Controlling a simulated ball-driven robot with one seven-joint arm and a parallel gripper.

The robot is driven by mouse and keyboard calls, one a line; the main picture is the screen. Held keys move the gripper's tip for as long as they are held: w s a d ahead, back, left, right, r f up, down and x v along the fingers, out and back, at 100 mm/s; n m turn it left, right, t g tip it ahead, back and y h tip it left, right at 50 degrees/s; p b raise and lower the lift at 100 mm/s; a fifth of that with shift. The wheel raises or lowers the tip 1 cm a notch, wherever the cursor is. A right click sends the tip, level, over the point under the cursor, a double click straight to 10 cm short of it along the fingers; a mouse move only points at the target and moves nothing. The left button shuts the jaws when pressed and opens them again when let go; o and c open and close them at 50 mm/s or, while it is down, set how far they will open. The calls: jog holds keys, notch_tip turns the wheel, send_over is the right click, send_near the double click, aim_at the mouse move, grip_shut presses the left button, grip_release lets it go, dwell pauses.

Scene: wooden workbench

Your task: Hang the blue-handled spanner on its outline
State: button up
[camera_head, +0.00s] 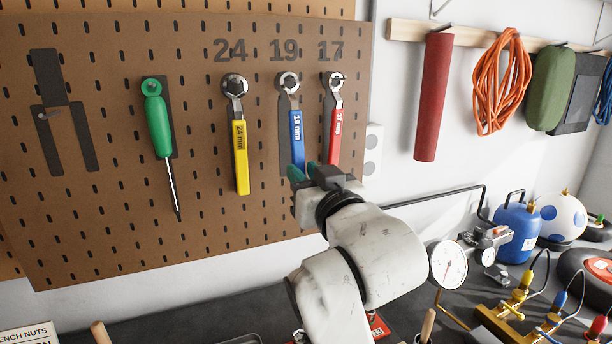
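The blue-handled spanner (297,137), marked 19 mm, is at the pegboard (205,150) under the painted number 19. Its ring head is at the peg there, and its handle points down. Its dark outline (284,120) shows along the left side of the spanner. My gripper (304,174) is at the lower end of the blue handle, its green fingertips overlapping that end in the picture. The handle's tip is hidden, and I cannot tell whether the fingers are closed on it.
A yellow-handled spanner (240,155) hangs left and a red-handled spanner (335,125) hangs close on the right. A pressure gauge (447,264) and hoses stand on the bench at right.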

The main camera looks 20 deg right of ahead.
jog(key=o, duration=0.4)
jog(key=shift+o, duration=0.2)
jog(key=s+f+b, duration=0.1)
jog(key=s+b, duration=0.1)
jog(key=s, duration=0.8)
jog(key=shift+s, duration=0.4)
